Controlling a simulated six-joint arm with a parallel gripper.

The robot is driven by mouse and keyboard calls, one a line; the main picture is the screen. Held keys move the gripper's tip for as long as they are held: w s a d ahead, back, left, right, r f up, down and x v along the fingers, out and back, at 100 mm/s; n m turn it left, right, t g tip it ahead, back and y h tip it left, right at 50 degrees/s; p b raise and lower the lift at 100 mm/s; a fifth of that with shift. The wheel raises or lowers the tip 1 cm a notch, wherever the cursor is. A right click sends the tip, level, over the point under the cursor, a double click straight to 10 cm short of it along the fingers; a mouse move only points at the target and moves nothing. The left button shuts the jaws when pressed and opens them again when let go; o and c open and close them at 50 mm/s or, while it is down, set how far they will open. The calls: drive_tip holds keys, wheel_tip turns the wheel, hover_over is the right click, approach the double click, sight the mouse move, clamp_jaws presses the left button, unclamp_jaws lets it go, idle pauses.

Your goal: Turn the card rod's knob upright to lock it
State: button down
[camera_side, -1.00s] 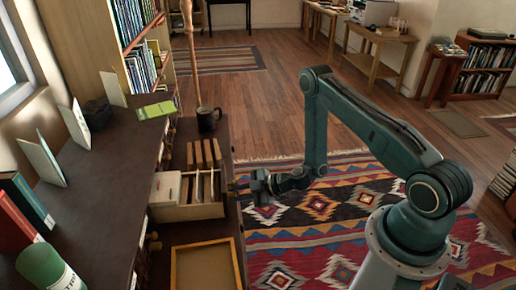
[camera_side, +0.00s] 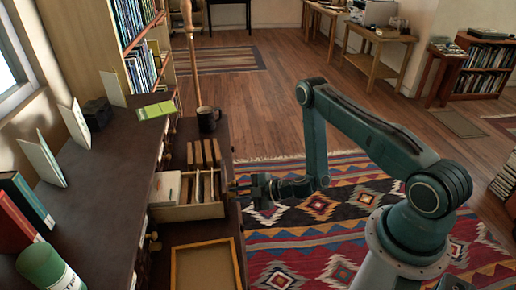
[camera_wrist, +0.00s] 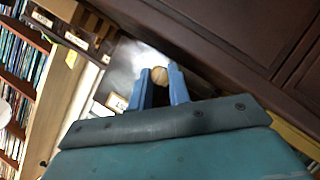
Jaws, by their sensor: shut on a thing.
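The card drawer (camera_side: 188,213) is a pale wooden box with cards standing in it, on the dark cabinet's ledge in the side view. My gripper (camera_side: 233,188) is at the drawer's right end, reaching in from the right. In the wrist view my gripper (camera_wrist: 160,85) shows two blue fingers, shut on a round tan knob (camera_wrist: 159,75) between their tips. The knob is too small in the side view to make out. Its turn angle cannot be told, and the rod itself is hidden.
A dark mug (camera_side: 208,119) stands behind the drawer, near a tall wooden pole (camera_side: 190,60). An empty wooden tray (camera_side: 205,268) lies in front of it. The dark counter (camera_side: 105,190) runs along the left. The patterned rug (camera_side: 330,215) under my arm is clear.

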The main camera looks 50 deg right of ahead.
drive_tip(key=c, duration=1.2)
unclamp_jaws()
drive_tip(key=shift+c, duration=0.2)
drive_tip(key=shift+r+m+g, duration=0.1)
drive_tip(key=shift+m+g, duration=0.3)
drive_tip(key=shift+m, duration=0.1)
